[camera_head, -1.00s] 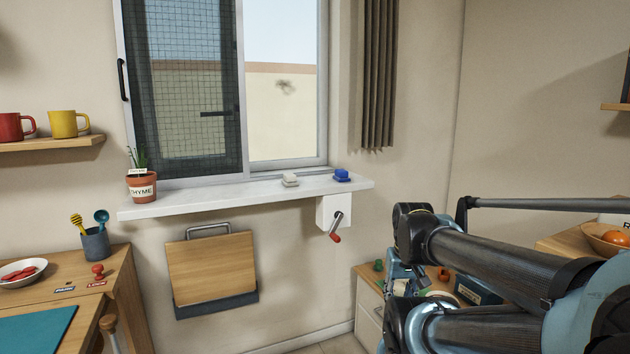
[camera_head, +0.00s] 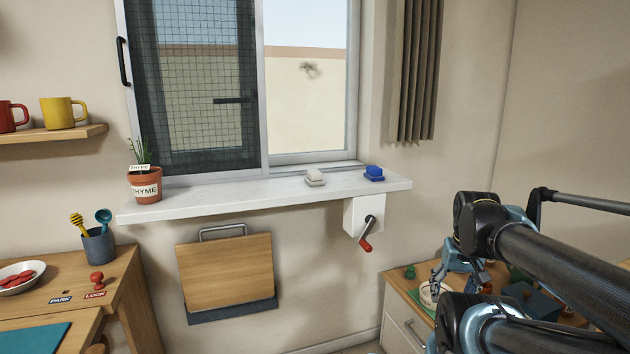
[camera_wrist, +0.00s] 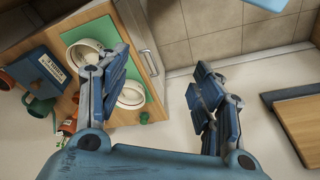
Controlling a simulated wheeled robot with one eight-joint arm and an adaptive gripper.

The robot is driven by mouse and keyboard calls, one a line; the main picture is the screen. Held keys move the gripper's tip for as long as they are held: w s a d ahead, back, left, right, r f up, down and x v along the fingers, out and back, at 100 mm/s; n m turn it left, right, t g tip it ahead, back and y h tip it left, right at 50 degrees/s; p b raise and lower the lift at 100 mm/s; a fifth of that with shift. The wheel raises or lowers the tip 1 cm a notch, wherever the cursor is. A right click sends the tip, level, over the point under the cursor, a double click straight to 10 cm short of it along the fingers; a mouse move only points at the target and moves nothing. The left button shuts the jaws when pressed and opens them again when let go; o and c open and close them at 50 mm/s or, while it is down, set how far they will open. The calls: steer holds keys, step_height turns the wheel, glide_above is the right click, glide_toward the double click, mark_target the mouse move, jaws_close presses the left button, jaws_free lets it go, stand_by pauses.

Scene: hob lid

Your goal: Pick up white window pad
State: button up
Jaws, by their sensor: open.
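The white window pad (camera_head: 315,178) lies on the white window sill (camera_head: 240,196), in front of the right window pane. A blue pad (camera_head: 374,173) lies on the sill to its right. My gripper (camera_wrist: 165,85) is open and empty in the wrist view, its two blue fingers wide apart above the floor beside a low cabinet. In the head view it is at the lower right, partly hidden by my arm, below and well to the right of the white pad. The pad does not show in the wrist view.
A crank box (camera_head: 364,215) with a red-tipped handle hangs under the sill's right end. A thyme pot (camera_head: 145,186) stands at the sill's left end. A wooden board (camera_head: 225,271) hangs below. The cabinet (camera_wrist: 75,60) carries white round items and a dark box.

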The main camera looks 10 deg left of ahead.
steer(key=shift+o, duration=0.9)
steer(key=w+a+r+m, duration=0.1)
steer(key=w+a+r, duration=0.2)
steer(key=r, duration=0.3)
steer(key=w+a+r+m+y, duration=0.1)
steer(key=w+a+r+m, duration=0.1)
steer(key=w+r, duration=0.4)
steer(key=shift+a+r+g, duration=0.4)
steer(key=shift+a+r, duration=0.1)
steer(key=shift+r, duration=0.3)
step_height(320, 180, up, 23)
steer(key=m+g+y, duration=0.3)
steer(key=m+g, duration=0.1)
steer(key=m, duration=0.5)
glide_above(315, 171)
steer(key=w+d, duration=0.3)
steer(key=d, duration=0.3)
steer(key=x, duration=1.6)
steer(key=shift+w+a+f, duration=0.1)
steer(key=shift+a+f, duration=0.2)
steer(key=c, duration=1.1)
